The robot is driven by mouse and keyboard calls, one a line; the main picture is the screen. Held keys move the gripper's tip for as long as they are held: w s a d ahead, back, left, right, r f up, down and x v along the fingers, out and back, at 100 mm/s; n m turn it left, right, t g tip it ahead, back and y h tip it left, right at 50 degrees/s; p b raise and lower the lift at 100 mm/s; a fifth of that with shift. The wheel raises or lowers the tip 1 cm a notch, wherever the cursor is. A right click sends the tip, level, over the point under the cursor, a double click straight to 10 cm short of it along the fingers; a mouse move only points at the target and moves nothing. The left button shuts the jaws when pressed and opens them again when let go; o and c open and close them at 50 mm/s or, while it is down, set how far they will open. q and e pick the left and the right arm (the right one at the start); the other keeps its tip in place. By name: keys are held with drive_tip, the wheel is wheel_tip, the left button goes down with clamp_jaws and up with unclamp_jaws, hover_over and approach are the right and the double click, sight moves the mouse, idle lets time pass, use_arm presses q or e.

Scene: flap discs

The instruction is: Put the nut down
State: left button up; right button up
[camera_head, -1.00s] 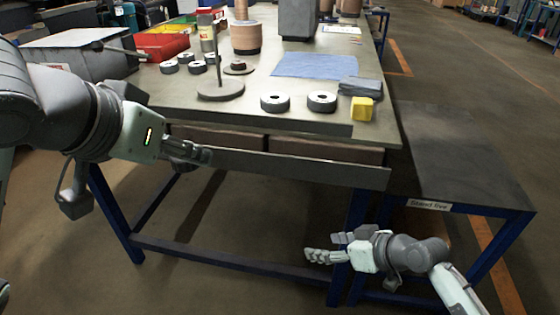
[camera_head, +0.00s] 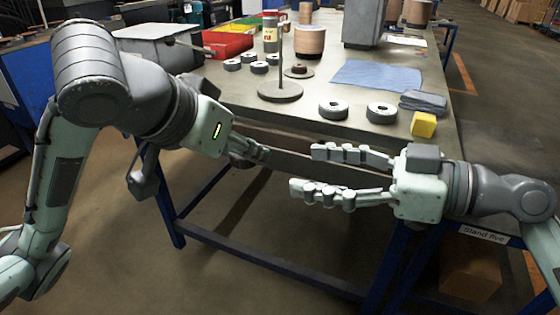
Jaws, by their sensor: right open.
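A small dark reddish piece on a wider round flange (camera_head: 298,71), possibly the nut, sits on the table (camera_head: 315,75) behind the spindle stand. The spindle stand (camera_head: 280,92) has a round grey base and a thin upright rod. Two dark discs with pale tops, one nearer the stand (camera_head: 333,110) and one to its right (camera_head: 381,113), lie near the front edge. My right gripper (camera_head: 308,170) is open and empty in front of the table edge, fingers pointing left. My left gripper (camera_head: 262,152) is before the front edge; its fingers are seen edge-on, and whether it holds anything is unclear.
Several more discs (camera_head: 259,67) lie behind the stand on the left, near a red bin (camera_head: 226,44). A blue cloth (camera_head: 376,75), a folded grey cloth (camera_head: 423,101) and a yellow block (camera_head: 423,124) lie on the right. A side stand labelled "Stand five" (camera_head: 483,234) is low right.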

drive_tip(key=x, duration=0.9)
drive_tip(key=shift+w+a, duration=0.15)
drive_tip(key=shift+a, duration=0.1)
drive_tip(key=c, duration=1.1)
use_arm(q)
drive_tip(key=o, duration=1.2)
use_arm(e)
drive_tip(key=shift+c, duration=1.2)
use_arm(q)
drive_tip(key=shift+o, duration=0.2)
drive_tip(key=shift+r, duration=0.15)
